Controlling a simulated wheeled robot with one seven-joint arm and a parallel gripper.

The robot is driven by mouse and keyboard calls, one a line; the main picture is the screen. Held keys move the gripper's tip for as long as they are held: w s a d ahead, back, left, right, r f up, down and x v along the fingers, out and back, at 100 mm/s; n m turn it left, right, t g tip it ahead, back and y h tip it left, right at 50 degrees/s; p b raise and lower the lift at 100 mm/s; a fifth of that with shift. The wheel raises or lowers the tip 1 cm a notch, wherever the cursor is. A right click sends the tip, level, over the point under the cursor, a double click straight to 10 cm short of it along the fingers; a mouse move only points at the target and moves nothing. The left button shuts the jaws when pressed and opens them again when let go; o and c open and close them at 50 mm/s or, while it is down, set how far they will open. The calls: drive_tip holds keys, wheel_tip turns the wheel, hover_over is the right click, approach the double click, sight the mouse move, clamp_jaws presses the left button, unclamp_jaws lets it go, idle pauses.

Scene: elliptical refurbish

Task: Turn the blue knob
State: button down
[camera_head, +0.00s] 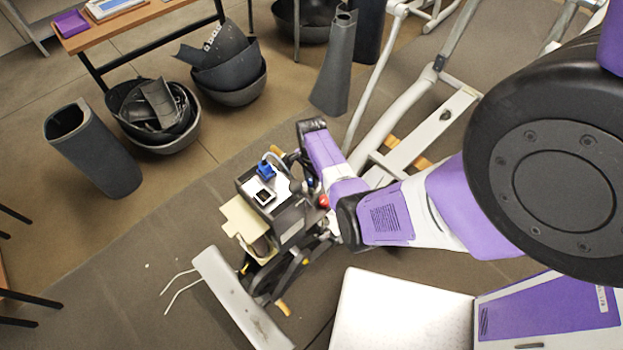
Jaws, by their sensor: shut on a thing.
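The blue knob (265,170) is small and sits on top of a grey and black machine unit (293,218), near the middle of the camera_head view. My purple and white arm reaches in from the right and bends down at the black wrist joint. My gripper (272,160) is small and dark here, at the knob's upper right side. It is shut on the blue knob. The fingertips are partly hidden and too small to show in detail. The knob's exact angle cannot be told.
A pale panel (240,300) and two thin white wires lie in front of the unit. White frame tubes (395,125) stand behind my arm. Dark bins (95,150) and stacked grey shells (228,75) stand at the upper left, by a wooden table (130,22).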

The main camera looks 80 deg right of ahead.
drive_tip(key=m, duration=0.6)
drive_tip(key=shift+m+p, duration=0.3)
drive_tip(key=shift+m, duration=0.1)
drive_tip(key=m, duration=0.5)
drive_tip(key=shift+m, duration=0.3)
drive_tip(key=c, duration=1.1)
unclamp_jaws()
drive_tip(key=shift+r+p, duration=0.3)
drive_tip(key=shift+r, duration=3.6)
